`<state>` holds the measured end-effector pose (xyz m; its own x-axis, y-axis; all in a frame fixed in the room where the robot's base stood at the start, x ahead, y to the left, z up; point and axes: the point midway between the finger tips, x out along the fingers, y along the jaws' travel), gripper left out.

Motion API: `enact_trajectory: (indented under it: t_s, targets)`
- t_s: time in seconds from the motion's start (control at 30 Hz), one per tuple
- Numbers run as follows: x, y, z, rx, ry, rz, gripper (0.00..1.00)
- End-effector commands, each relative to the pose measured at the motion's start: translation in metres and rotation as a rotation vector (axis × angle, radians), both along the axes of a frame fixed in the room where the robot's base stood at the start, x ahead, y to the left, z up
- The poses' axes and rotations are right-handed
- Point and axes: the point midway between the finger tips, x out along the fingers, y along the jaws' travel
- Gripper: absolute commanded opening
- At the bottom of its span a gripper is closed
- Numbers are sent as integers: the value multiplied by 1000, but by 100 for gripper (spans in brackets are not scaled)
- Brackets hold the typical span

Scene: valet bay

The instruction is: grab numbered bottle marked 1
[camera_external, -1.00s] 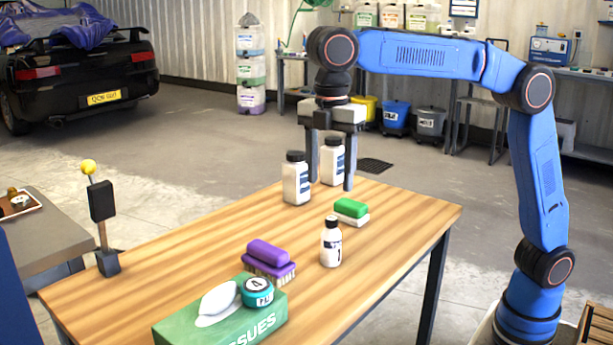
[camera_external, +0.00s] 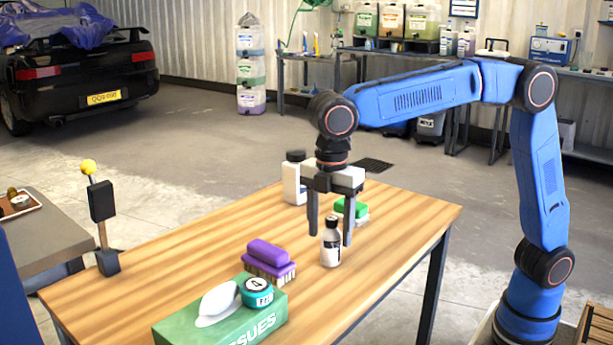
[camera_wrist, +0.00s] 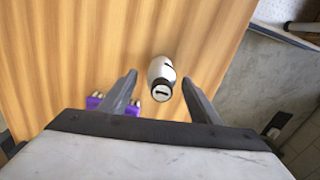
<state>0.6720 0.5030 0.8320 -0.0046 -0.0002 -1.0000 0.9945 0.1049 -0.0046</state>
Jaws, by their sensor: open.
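The small white bottle with a black cap (camera_external: 331,246) stands upright on the wooden table. In the wrist view the bottle (camera_wrist: 161,75) shows a "1" on its top, ahead of and between the two fingertips. My gripper (camera_external: 330,232) is open and points down over the bottle, one finger on each side of it in the external view. In the wrist view my gripper (camera_wrist: 159,82) is empty, with the bottle closer to the right finger. Whether a finger touches the bottle cannot be told.
A green block (camera_external: 350,208) lies just behind the bottle. A purple brush (camera_external: 268,260) lies to the left. A tissue box (camera_external: 200,325) with a teal tin (camera_external: 257,292) on it is at the front. A larger white bottle (camera_external: 293,184) stands at the back.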

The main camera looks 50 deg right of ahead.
Motion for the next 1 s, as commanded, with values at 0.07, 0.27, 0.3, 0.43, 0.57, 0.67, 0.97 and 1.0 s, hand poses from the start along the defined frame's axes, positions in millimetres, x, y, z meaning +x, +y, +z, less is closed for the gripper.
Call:
enact_trajectory:
  t_s: [0.07,0.27,0.3,0.43,0.57,0.67,0.97,1.0]
  targets:
    - [-2,-1,-12,-2,2,0,57]
    - [-1,0,-33,0,0,0,57]
    - [-1,0,-35,0,0,0,57]
    - [-1,0,-36,0,-1,0,57]
    - [-1,0,-36,0,-1,0,55]
    - [-1,0,-35,0,-1,0,31]
    - [-1,0,-35,1,-1,0,9]
    - [-1,0,-35,1,-1,0,9]
